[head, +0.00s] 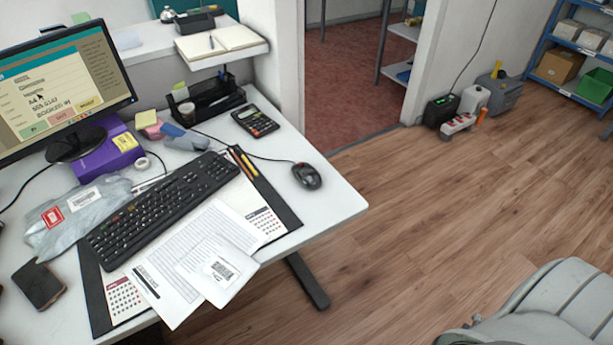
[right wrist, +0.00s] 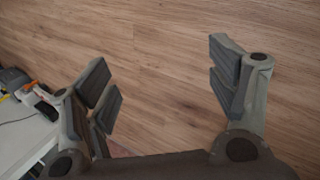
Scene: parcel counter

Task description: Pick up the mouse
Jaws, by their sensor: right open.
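The mouse (head: 307,176) is small and dark, with a cable running back across the desk. It lies on the white desk (head: 334,200) near its right end, to the right of the desk pad. My right gripper (right wrist: 165,85) is open and empty in the right wrist view, with wooden floor behind its fingers. The gripper fingers do not show in the head view. My left gripper is in neither view.
A keyboard (head: 162,208) sits left of the mouse, and a calculator (head: 255,121) behind it. Papers, a grey parcel bag (head: 80,215) and a monitor (head: 60,85) fill the desk's left part. The wooden floor (head: 450,200) right of the desk is mostly clear.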

